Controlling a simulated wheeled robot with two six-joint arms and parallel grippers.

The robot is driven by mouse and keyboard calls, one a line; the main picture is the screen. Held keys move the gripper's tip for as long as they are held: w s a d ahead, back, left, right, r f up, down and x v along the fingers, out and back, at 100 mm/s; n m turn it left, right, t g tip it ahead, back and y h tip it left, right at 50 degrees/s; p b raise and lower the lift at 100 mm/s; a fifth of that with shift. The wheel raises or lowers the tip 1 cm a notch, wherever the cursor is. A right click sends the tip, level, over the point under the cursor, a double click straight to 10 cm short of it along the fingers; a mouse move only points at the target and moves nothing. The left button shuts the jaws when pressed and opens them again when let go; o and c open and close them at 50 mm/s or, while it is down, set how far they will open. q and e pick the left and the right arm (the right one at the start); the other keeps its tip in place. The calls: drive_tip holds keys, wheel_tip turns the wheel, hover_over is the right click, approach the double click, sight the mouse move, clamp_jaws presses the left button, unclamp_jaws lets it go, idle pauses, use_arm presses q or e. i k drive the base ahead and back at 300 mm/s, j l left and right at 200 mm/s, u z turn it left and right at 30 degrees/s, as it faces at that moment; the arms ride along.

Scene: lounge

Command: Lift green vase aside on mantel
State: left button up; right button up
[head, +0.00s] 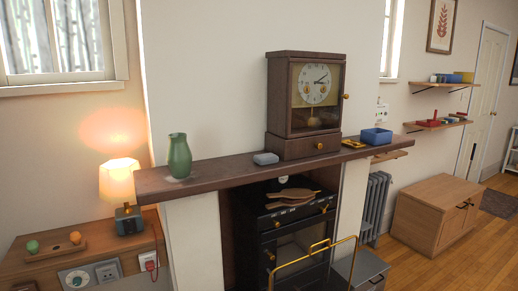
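The green vase (179,156) stands upright near the left end of the dark wooden mantel (225,168). It has a narrow neck and a flared rim, and nothing touches it. A pale patch shows on the mantel at its base. Neither of my grippers is in the head view.
A lit lamp (118,183) stands lower left. The mantel is clear between vase and grey box.

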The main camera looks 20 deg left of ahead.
sight(179, 156)
drive_tip(key=i+l+z, duration=0.15)
drive_tip(key=i+z, duration=0.15)
drive_tip(key=i, duration=0.25)
drive_tip(key=i+z, duration=0.3)
drive_tip(key=i, duration=0.25)
